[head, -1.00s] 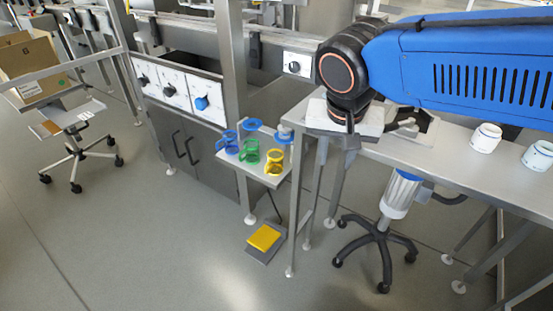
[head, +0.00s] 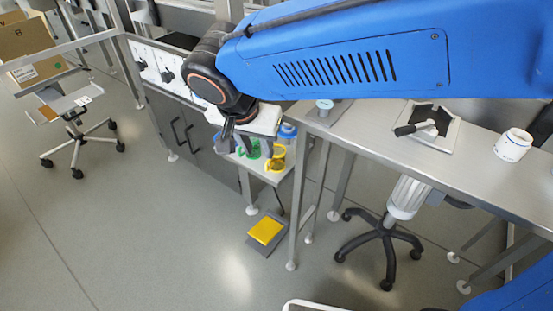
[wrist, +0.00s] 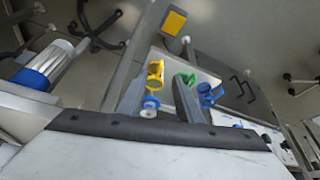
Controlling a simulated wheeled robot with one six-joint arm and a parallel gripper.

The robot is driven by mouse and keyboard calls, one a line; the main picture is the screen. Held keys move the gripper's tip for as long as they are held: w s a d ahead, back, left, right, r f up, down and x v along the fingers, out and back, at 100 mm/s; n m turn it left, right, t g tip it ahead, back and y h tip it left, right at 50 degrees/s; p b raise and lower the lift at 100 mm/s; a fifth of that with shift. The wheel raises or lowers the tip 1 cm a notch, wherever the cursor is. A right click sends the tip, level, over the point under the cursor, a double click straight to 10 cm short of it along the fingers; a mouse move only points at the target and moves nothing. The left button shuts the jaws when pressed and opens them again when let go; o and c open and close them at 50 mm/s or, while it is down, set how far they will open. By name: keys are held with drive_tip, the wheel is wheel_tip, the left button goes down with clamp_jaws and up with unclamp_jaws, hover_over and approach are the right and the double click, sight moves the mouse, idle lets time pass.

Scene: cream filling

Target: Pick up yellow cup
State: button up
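The yellow cup (head: 276,161) stands on a small side shelf (head: 266,177) and is partly hidden by my gripper in the head view. In the wrist view the yellow cup (wrist: 155,72) shows beyond and between the fingers. My gripper (head: 247,146) is above the shelf, its fingers pointing down. In the wrist view my gripper (wrist: 158,88) is open, with nothing held between the fingers. A green cup (wrist: 186,80) and a blue cup (wrist: 210,94) stand beside the yellow one. A blue-and-white round item (wrist: 150,104) shows nearer, between the fingers.
A steel table (head: 370,135) lies right of the shelf, with a white cup (head: 513,145) and a square plate with a black-handled tool (head: 428,126). A control panel with knobs (head: 150,62) is behind left. A yellow pedal (head: 265,230) and a wheeled stool base (head: 385,240) are on the floor.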

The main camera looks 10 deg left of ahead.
sight(266, 165)
drive_tip(key=shift+w+x, duration=0.15)
drive_tip(key=shift+x, duration=3.3)
drive_tip(key=shift+w+x, duration=0.15)
drive_tip(key=shift+x, duration=3.3)
drive_tip(key=shift+a+r, duration=0.1)
drive_tip(key=shift+r, duration=0.05)
clamp_jaws()
